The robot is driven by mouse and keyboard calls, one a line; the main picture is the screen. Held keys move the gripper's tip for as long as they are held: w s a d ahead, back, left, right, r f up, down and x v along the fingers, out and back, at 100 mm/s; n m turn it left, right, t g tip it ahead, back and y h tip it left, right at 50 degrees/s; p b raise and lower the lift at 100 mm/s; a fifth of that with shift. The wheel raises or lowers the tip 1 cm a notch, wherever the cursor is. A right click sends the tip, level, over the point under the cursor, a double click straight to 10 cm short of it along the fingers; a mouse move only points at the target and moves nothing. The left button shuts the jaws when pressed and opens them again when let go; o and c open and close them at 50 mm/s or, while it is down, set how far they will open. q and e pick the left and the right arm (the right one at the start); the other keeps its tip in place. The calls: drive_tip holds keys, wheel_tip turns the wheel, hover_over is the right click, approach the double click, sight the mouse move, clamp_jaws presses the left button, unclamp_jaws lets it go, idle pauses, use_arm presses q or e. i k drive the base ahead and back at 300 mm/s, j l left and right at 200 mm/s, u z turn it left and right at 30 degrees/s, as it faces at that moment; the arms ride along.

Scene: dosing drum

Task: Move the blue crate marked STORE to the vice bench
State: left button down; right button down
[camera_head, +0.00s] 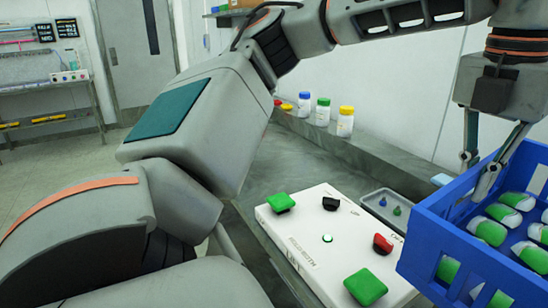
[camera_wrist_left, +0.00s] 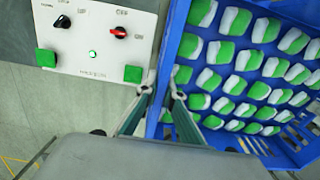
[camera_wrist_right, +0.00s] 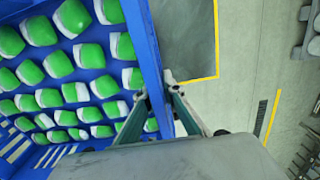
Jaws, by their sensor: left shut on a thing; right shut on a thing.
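The blue crate (camera_head: 455,262) is at the right edge of the head view and is cut off by the frame. It holds many green-and-white packs. No STORE mark shows. My left gripper (camera_head: 478,170) is shut on the crate's wall, and the left wrist view shows its fingers (camera_wrist_left: 163,94) on both sides of that rim. My right gripper (camera_wrist_right: 157,92) shows only in the right wrist view, shut on the opposite wall of the crate (camera_wrist_right: 150,45). Whether anything supports the crate from below is hidden. I cannot make out a vice bench.
A white control panel (camera_head: 300,262) with green buttons and black and red knobs is close beside the crate. A small grey tray (camera_head: 383,199) lies behind it. Several bottles (camera_head: 345,121) stand along the wall. Open floor (camera_wrist_right: 240,85) shows beyond the crate's far side.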

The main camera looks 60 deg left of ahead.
sight(272, 156)
drive_tip(key=k+j, duration=0.1)
drive_tip(key=j, duration=0.45)
drive_tip(key=k+j, duration=0.1)
drive_tip(key=j, duration=0.4)
drive_tip(key=k+j, duration=0.1)
drive_tip(key=j, duration=0.45)
drive_tip(key=k+j, duration=0.15)
drive_tip(key=j, duration=0.35)
drive_tip(key=k+j, duration=0.1)
drive_tip(key=j, duration=0.45)
drive_tip(key=k+j, duration=0.1)
drive_tip(key=j, duration=0.45)
